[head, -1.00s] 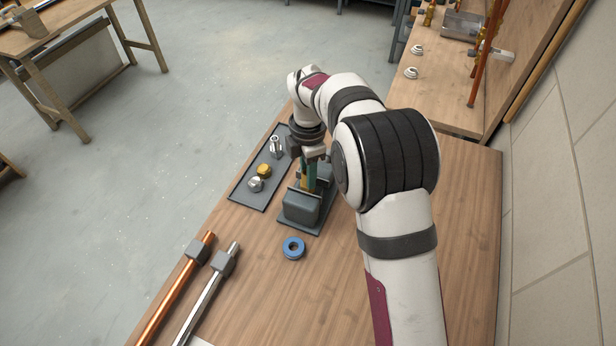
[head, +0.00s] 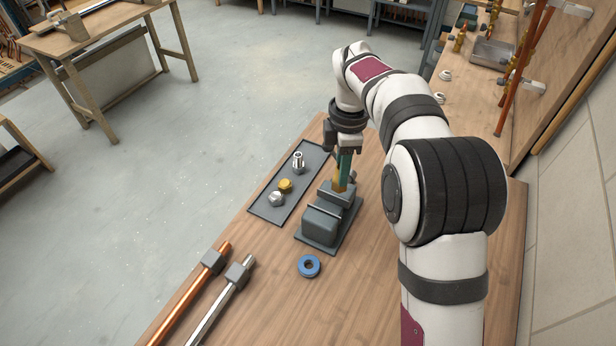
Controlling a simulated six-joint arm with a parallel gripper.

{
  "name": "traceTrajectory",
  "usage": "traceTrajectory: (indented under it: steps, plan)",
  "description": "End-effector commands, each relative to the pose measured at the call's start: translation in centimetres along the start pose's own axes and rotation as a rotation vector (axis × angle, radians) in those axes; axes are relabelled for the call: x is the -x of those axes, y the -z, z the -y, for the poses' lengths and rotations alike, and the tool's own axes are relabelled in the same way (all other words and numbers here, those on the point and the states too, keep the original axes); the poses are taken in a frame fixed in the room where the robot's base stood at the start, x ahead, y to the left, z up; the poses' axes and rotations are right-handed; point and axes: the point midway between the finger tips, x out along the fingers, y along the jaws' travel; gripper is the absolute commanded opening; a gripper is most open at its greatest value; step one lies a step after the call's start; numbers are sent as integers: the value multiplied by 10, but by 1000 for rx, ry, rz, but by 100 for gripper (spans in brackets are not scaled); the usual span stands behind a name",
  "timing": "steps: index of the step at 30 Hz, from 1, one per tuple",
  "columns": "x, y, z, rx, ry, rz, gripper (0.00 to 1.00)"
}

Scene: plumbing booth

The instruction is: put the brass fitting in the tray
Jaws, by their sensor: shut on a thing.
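My gripper (head: 344,168) points down over the grey vise (head: 321,226), its teal fingers close together. It is shut on a brass fitting (head: 339,187), a small golden piece showing at the fingertips just above the vise jaws. The fingers hide part of the fitting, and I cannot tell whether its lower end is clear of the jaws. The dark, shallow tray (head: 268,213) lies left of the vise. It holds a tall silver fitting (head: 298,162), a gold-coloured fitting (head: 285,185) and a silver hex piece (head: 276,198).
A blue ring (head: 309,266) lies in front of the vise. A copper pipe (head: 190,293) and a silver pipe (head: 219,301) lie at the front left with grey blocks on them. The wooden bench is clear between ring and pipes. A wooden back panel stands at the right.

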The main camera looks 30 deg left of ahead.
Motion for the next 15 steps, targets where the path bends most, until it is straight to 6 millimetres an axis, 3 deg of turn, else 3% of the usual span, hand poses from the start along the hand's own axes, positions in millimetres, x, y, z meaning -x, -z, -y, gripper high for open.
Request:
traceTrajectory:
  steps: [3,7,11,15]
  plan:
    - [-19,56,-22,-111,1,1,0]
    - [-36,108,-34,-229,0,0,0]
    - [-48,133,-36,-291,1,0,0]
    - [-82,137,-36,-304,3,2,0]
